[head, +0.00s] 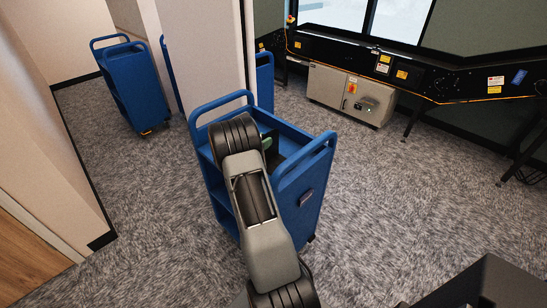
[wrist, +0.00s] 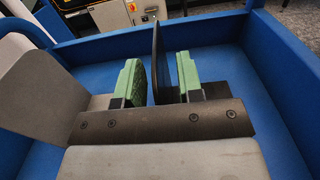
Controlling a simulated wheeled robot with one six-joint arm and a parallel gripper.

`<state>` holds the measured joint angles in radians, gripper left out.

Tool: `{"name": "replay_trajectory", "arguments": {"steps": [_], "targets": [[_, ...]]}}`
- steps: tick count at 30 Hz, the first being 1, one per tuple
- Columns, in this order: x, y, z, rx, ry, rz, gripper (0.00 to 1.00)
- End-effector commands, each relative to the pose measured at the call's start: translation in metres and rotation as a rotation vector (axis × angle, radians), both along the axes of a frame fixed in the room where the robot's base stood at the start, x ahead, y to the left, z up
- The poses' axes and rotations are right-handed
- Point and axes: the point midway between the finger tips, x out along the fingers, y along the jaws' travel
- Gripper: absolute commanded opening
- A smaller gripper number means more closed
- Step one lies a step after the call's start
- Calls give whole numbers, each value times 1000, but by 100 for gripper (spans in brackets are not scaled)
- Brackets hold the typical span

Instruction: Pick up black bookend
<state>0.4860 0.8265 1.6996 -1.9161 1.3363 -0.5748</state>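The black bookend (wrist: 159,50) is a thin dark upright plate inside the blue cart (wrist: 238,45) in the wrist view. My gripper (wrist: 160,70) is open, with one green finger pad on each side of the plate. A gap shows between the left pad and the plate; the right pad is closer, and I cannot tell if it touches. The lower part of the plate is hidden behind my gripper body. In the head view my arm covers much of the cart (head: 306,205), and a green pad and a dark edge show inside it.
A grey panel (wrist: 35,95) shows at the left in the wrist view; I cannot tell what it is. The cart's raised rims surround my gripper. Another blue cart (head: 136,85) stands at the back left. A black conveyor (head: 440,78) runs along the right wall. Carpet around is clear.

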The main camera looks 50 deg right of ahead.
Motion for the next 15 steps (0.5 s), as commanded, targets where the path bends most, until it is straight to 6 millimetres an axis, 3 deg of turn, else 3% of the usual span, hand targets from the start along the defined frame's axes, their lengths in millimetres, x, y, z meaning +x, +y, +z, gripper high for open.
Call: {"name": "replay_trajectory", "arguments": {"steps": [2,12,15], "targets": [[0,0,0,0,0,0,33],[0,0,0,0,0,0,1],[0,0,0,0,0,0,0]]}}
